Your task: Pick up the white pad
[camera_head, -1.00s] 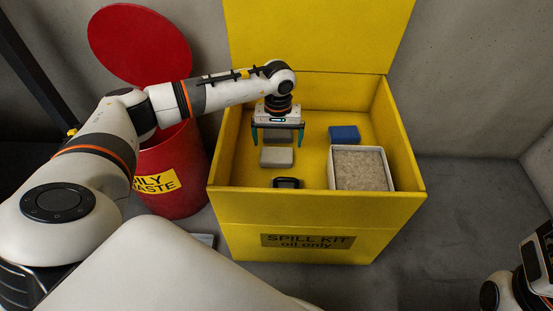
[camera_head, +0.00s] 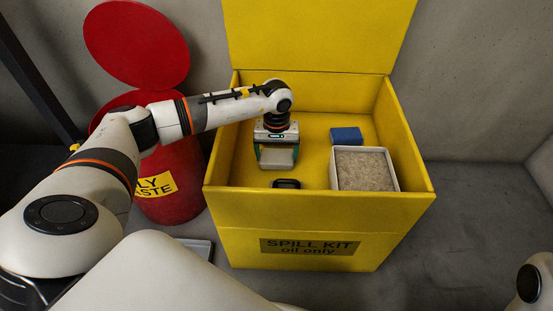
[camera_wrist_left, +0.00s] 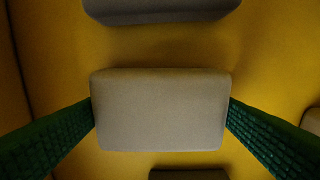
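The white pad (camera_head: 278,157) is a pale block with rounded edges in the left part of the yellow spill kit box (camera_head: 320,215). It fills the middle of the left wrist view (camera_wrist_left: 160,120). My left gripper (camera_head: 277,163) is down over it, with one green finger against each short side. In the left wrist view both fingertips (camera_wrist_left: 161,112) meet the pad's edges with no visible gap. I cannot tell whether the pad is clear of the box floor. My right gripper is out of view.
A dark grey pad (camera_wrist_left: 162,8) lies beyond the white one. A black item (camera_head: 287,183) lies near the front wall. A blue block (camera_head: 346,135) and a white tray of granules (camera_head: 396,175) are to the right. A red waste bin (camera_head: 168,205) stands left of the box.

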